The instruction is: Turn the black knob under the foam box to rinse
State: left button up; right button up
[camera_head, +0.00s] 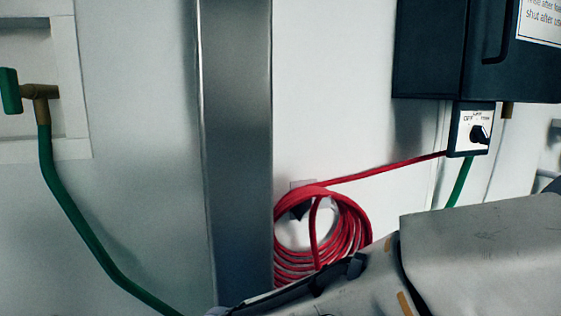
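The black knob (479,134) sits on a small control plate (466,117) with a white, labelled face. The plate is on the wall just under the dark foam box (430,50) at the upper right. The labels around the knob are too small to read surely, so I cannot tell which setting it points at. Neither of my grippers shows in this view, and nothing touches the knob.
A red hose (365,232) hangs coiled on the wall and runs up to the control plate. A green hose (92,240) hangs from a brass valve at left. A metal column (238,150) stands between. A grey scuffed surface (490,255) fills the lower right, below the knob.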

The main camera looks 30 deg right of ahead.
aim_at(478, 133)
jog(key=z, duration=0.25)
jog(key=k, duration=0.95)
jog(key=z, duration=0.3)
jog(key=i, duration=0.65)
jog(key=z, duration=1)
